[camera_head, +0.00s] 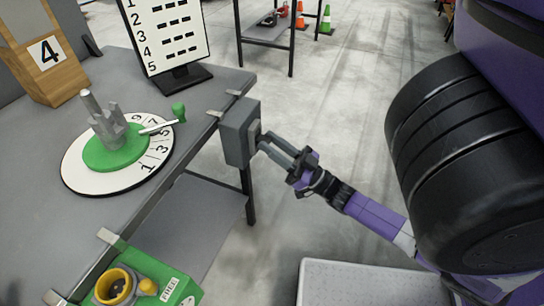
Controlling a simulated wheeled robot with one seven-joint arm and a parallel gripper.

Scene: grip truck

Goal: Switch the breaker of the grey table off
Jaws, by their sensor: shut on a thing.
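The grey table (40,160) fills the left side of the head view. The breaker is a grey box (237,131) fixed to the table's right edge, with a lighter plate on its right face. My gripper (262,142) reaches in from the right, its fingers at that face. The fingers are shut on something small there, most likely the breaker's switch. The switch itself is hidden by the fingers, so its position cannot be told.
A green fixture with a yellow ring (118,284) is at the front edge. Open floor lies right of the table.

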